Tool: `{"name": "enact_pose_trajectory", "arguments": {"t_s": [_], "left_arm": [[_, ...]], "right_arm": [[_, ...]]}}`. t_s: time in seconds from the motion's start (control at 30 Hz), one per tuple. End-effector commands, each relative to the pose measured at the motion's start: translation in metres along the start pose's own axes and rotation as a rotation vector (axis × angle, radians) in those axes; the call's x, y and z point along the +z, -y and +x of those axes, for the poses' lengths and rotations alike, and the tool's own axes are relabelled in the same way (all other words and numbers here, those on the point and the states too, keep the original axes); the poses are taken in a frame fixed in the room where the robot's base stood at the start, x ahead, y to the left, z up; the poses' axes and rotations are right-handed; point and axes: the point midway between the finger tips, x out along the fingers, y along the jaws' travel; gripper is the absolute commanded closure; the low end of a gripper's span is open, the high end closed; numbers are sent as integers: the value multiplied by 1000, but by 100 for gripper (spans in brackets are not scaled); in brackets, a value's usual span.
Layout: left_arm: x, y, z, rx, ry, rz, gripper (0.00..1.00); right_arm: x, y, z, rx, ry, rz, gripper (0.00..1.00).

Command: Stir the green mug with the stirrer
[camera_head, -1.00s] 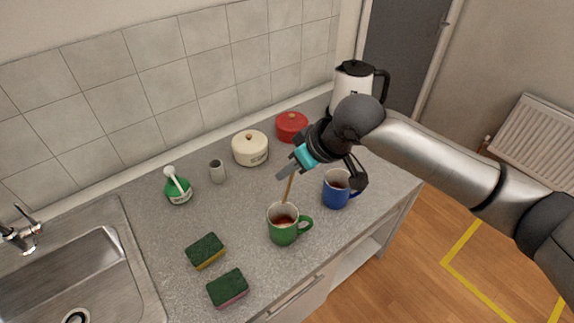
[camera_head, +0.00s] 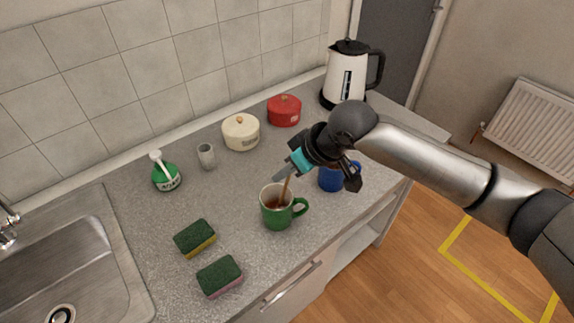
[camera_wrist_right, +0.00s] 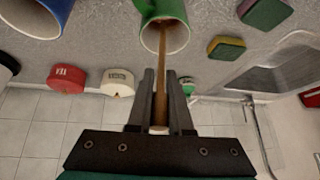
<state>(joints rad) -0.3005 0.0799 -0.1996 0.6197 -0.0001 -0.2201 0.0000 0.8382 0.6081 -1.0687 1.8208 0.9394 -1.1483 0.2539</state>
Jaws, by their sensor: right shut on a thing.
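The green mug (camera_head: 276,212) stands upright on the counter and holds a dark reddish-brown liquid. Its handle points right in the head view. It also shows at the top of the right wrist view (camera_wrist_right: 152,10). My right gripper (camera_head: 280,174) is above the mug, shut on the wooden stirrer (camera_head: 285,190). The stirrer slants down, with its lower end inside the mug. In the right wrist view the stirrer (camera_wrist_right: 161,80) runs from between the fingers (camera_wrist_right: 162,88) into the mug's opening. My left gripper is not in view.
A blue mug (camera_head: 330,180) stands close behind my right gripper. Red (camera_head: 284,110) and cream (camera_head: 241,132) pots, a kettle (camera_head: 346,80), a grey cup (camera_head: 206,155) and a green bottle (camera_head: 166,177) stand farther back. Two sponges (camera_head: 195,238) (camera_head: 219,276) and a sink (camera_head: 70,262) are left.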

Motion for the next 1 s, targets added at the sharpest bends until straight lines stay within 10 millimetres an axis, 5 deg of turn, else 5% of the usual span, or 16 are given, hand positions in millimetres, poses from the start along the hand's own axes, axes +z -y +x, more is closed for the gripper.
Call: {"name": "enact_pose_trajectory", "arguments": {"t_s": [0.6,1.0], "left_arm": [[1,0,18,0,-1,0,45],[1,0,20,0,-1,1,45]], "right_arm": [[19,0,45,-1,1,-1,100],[22,0,54,0,0,-1,100]]}}
